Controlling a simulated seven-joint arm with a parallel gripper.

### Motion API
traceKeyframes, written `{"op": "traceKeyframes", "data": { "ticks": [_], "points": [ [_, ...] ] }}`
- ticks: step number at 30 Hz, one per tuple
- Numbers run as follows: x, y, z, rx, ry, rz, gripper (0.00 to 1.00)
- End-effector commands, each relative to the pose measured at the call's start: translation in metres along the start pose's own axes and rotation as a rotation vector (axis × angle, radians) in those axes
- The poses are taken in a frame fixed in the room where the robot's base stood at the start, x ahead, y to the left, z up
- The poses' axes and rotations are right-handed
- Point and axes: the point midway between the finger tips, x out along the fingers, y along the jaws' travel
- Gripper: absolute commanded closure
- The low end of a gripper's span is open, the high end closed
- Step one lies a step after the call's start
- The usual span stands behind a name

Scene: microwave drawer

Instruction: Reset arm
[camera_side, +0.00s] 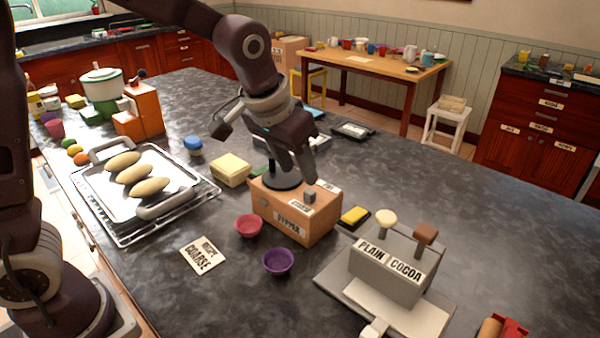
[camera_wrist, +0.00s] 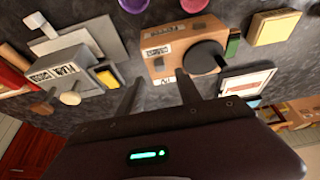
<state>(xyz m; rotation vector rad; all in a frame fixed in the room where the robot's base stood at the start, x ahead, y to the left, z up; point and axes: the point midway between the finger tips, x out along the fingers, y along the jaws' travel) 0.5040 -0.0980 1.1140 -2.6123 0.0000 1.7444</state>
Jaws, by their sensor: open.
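My gripper (camera_side: 297,168) is above the wooden pepper box (camera_side: 305,218), with its fingers pointing down. In the wrist view my gripper (camera_wrist: 160,98) has its two fingers spread apart with nothing between them. The pepper box also shows in the wrist view (camera_wrist: 180,42), with its round black part (camera_wrist: 206,57) beside one finger. In the side view a grey knob stands on the box top just by the fingertips; I cannot tell whether they touch it.
A grey dispenser marked PLAIN and COCOA (camera_side: 385,270) stands at the right front. A pink bowl (camera_side: 249,226), a purple bowl (camera_side: 278,261) and a COARSE card (camera_side: 203,255) lie in front of the box. A tray with potatoes (camera_side: 160,212) is at left.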

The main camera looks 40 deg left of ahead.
Motion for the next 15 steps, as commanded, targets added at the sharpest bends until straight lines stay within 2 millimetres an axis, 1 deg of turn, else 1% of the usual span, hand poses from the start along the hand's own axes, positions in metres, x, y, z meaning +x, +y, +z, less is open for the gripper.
{"op": "traceKeyframes", "data": {
  "ticks": [5,7,8,9,11,12,14,15],
  "points": [
    [-0.002,-0.001,0.001,-0.001,0.001,0.001,0.58],
    [-0.019,-0.007,0.01,-0.007,0.01,0.004,0.58],
    [-0.032,-0.012,0.017,-0.011,0.016,0.006,0.58],
    [-0.052,-0.019,0.032,-0.014,0.026,0.01,0.58],
    [-0.083,-0.03,0.063,-0.017,0.042,0.014,0.58],
    [-0.099,-0.036,0.086,-0.017,0.051,0.015,0.58],
    [-0.118,-0.043,0.12,-0.016,0.066,0.015,0.58],
    [-0.126,-0.046,0.141,-0.014,0.074,0.013,0.58]
  ]
}}
